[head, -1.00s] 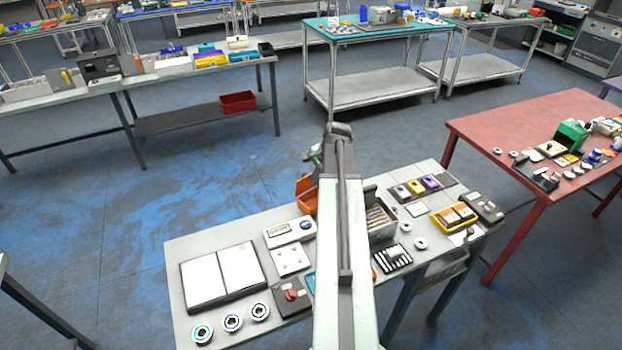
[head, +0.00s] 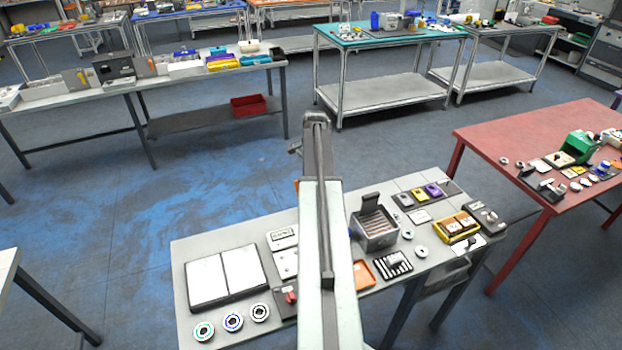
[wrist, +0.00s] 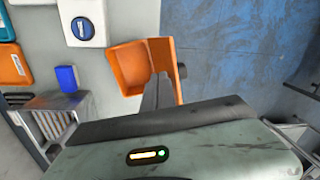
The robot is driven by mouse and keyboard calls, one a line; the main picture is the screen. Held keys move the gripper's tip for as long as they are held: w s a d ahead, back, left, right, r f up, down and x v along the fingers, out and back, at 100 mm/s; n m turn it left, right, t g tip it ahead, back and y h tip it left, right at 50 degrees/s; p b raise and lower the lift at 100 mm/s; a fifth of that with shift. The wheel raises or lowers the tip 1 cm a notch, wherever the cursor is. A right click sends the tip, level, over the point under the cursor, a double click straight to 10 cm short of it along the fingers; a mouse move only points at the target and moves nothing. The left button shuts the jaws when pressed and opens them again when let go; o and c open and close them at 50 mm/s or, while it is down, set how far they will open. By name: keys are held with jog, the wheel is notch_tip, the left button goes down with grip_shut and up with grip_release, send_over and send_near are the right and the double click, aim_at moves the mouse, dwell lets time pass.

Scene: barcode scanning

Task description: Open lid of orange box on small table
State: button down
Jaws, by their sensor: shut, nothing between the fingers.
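In the wrist view the orange box (wrist: 129,66) lies near the table edge with its inside showing. An orange panel (wrist: 161,59) stands along its right side; it looks like the lid, raised away from the opening. My gripper (wrist: 151,92) is a dark narrow shape in front of the box's lower right part, shut and empty. Whether it touches the panel I cannot tell. In the head view my arm hides nearly all of the box, and the fingertips cannot be made out there. The small grey table (head: 222,240) is below my arm.
A grey open bin (head: 376,238) with dividers stands right of my arm. A red table (head: 490,128) is at the right. Blue floor is free behind the table.

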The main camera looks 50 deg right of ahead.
jog(key=shift+s+a+r, duration=0.2)
jog(key=shift+s+r, duration=0.05)
jog(key=shift+s, duration=0.15)
notch_tip(320, 180, up, 11)
jog(key=s+p, duration=0.2)
jog(key=p, duration=0.9)
jog(key=shift+a, duration=0.2)
jog(key=shift+s+f, duration=0.1)
jog(key=shift+s, duration=0.05)
